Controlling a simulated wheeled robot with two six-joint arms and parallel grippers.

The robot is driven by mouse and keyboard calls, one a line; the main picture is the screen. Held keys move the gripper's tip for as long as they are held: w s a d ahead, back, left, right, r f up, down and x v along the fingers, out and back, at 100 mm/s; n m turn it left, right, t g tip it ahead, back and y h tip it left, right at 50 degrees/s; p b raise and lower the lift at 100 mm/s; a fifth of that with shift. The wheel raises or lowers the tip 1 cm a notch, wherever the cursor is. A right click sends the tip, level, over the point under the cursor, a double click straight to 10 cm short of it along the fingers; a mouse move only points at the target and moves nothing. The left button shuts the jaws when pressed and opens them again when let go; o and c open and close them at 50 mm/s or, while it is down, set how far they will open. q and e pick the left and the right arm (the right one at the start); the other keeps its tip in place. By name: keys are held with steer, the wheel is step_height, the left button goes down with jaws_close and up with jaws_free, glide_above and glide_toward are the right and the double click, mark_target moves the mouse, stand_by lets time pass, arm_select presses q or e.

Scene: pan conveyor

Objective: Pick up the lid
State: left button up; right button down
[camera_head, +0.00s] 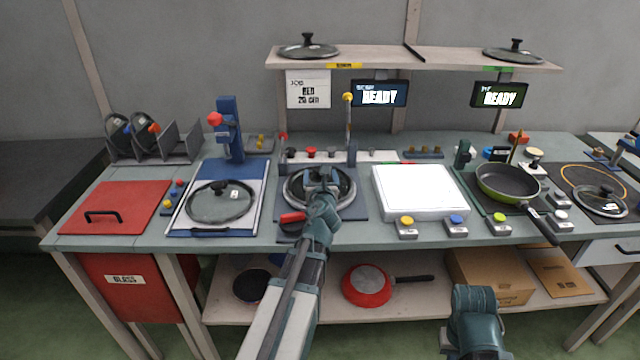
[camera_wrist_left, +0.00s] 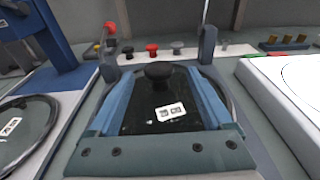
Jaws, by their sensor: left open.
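A glass lid (camera_head: 292,196) with a dark rim lies at the middle station of the bench. In the left wrist view its black knob (camera_wrist_left: 158,72) stands up from the dark glass, with a white label (camera_wrist_left: 170,112) in front of it. My left gripper (camera_head: 322,178) is over this lid in the head view and hides part of it. In the left wrist view the two blue fingers of the left gripper (camera_wrist_left: 160,75) are apart, one on each side of the knob, with space between. Whether they touch the glass cannot be told. My right gripper's fingers do not show.
Another glass lid (camera_head: 220,203) lies on the station to the left. Two lids, one left (camera_head: 308,50) and one right (camera_head: 513,54), sit on the upper shelf. A white plate (camera_head: 418,190) and a green-rimmed pan (camera_head: 507,184) stand to the right. A post (camera_head: 229,130) rises behind left.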

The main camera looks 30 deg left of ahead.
arm_select(q)
steer(key=x, duration=0.3)
steer(key=shift+w+a, duration=0.2)
steer(key=shift+w, duration=0.1)
steer(key=shift+s, duration=0.1)
steer(key=shift+c, duration=0.7)
jaws_close()
